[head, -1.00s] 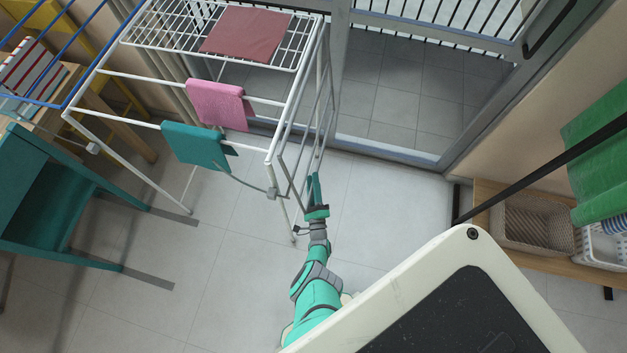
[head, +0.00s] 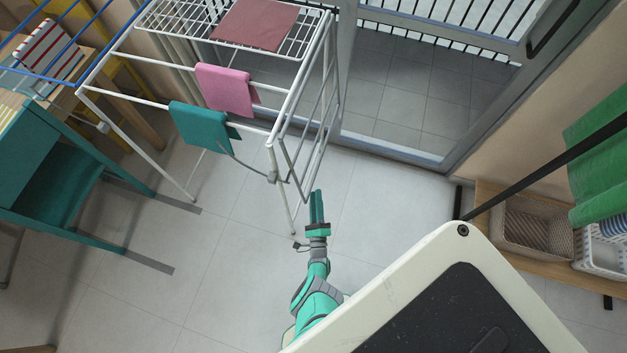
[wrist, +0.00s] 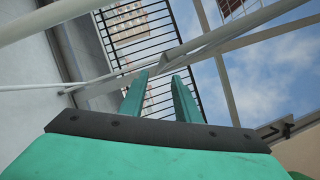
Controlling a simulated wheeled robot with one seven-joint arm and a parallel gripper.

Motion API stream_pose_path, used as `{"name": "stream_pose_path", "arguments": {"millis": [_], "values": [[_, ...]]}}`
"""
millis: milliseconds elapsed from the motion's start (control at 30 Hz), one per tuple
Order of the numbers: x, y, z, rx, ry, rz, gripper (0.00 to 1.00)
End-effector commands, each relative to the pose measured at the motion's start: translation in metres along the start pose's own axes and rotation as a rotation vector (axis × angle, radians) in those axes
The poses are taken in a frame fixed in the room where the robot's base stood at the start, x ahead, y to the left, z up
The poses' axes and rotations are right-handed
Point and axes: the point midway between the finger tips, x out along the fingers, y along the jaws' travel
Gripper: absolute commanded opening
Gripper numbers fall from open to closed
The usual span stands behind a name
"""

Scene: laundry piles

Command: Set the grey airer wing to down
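The white-framed airer (head: 180,86) stands at the upper left in the head view. Its grey wing (head: 321,122) shows as a narrow rack of bars at the airer's right end, seen nearly edge-on and appearing to hang steeply downward. My gripper (head: 316,193) is just below the wing's lower end in the head view, apparently apart from it. In the wrist view my gripper (wrist: 161,76) has its two teal fingers spread with nothing between them. Pale bars (wrist: 200,45) cross just beyond the fingertips; which part of the airer they belong to is unclear.
A pink cloth (head: 225,90), a teal cloth (head: 197,127) and a dark red cloth (head: 255,24) lie on the airer. A teal chair (head: 60,190) stands left. A basket (head: 535,225) sits on a shelf at right. Floor (head: 390,200) right of the gripper is clear.

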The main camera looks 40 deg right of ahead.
Motion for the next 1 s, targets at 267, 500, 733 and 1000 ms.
{"name": "stream_pose_path", "arguments": {"millis": [267, 500, 733, 1000], "values": [[-0.003, -0.001, -0.003, -0.001, 0.008, -0.004, 0.30], [-0.007, 0.000, -0.007, -0.022, -0.020, 0.024, 0.00], [-0.054, 0.018, -0.037, -0.219, -0.255, 0.306, 0.00], [-0.154, 0.033, -0.089, -0.642, -0.547, 0.771, 0.00]]}}
